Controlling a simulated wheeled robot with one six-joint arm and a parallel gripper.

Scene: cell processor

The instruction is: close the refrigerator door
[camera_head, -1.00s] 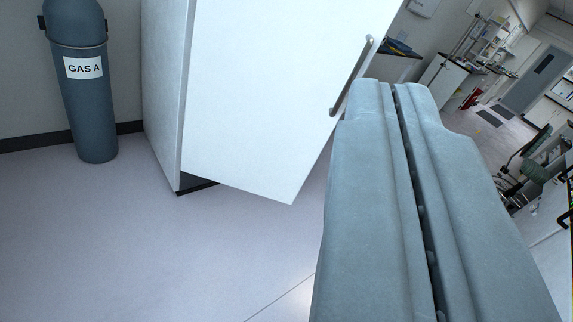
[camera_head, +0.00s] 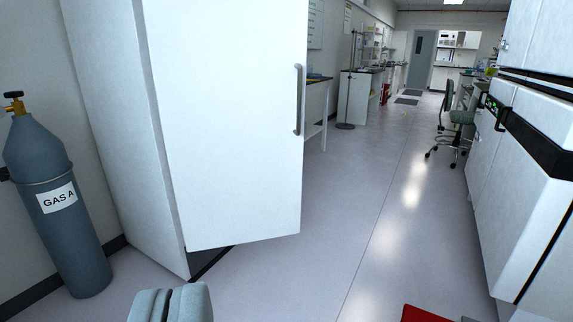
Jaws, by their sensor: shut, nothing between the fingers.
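The white refrigerator (camera_head: 118,130) stands against the left wall. Its door (camera_head: 232,140) is hinged on the left and stands ajar, with a dark gap showing at the floor beneath it. A grey bar handle (camera_head: 298,100) runs upright near the door's right edge. My gripper (camera_head: 182,287) shows at the bottom edge of the view, below and in front of the refrigerator. Its two grey fingers are shut together and empty. It appears apart from the door and the handle.
A blue-grey gas cylinder (camera_head: 58,215) labelled GAS A stands left of the refrigerator. White cabinets (camera_head: 520,180) line the right side. A green chair (camera_head: 459,118) is farther back. Open floor (camera_head: 370,200) runs down the middle. A red object (camera_head: 422,314) is at the bottom.

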